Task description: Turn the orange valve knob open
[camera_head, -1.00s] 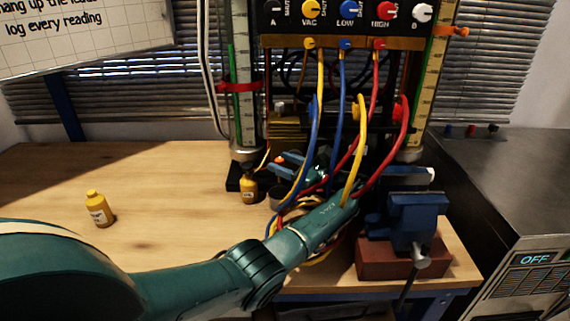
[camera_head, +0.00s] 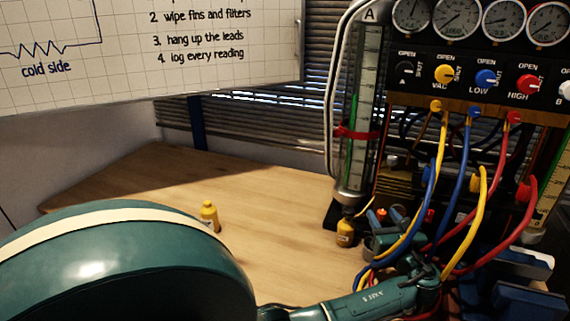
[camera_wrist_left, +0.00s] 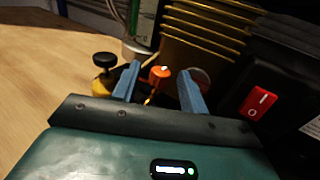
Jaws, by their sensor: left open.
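The orange valve knob (camera_wrist_left: 160,74) shows in the left wrist view, between the two blue fingers of my open left gripper (camera_wrist_left: 160,69). A gap shows on each side of the knob, and I cannot tell how deep between the fingers it sits. In the head view the orange knob (camera_head: 381,213) is a small spot low at the gauge rig. My left gripper (camera_head: 386,222) is there beside it, partly hidden by hoses.
Yellow, blue and red hoses (camera_head: 466,190) hang close around my left arm. A red switch (camera_wrist_left: 260,102) and brass fins (camera_wrist_left: 205,35) are near the fingers.

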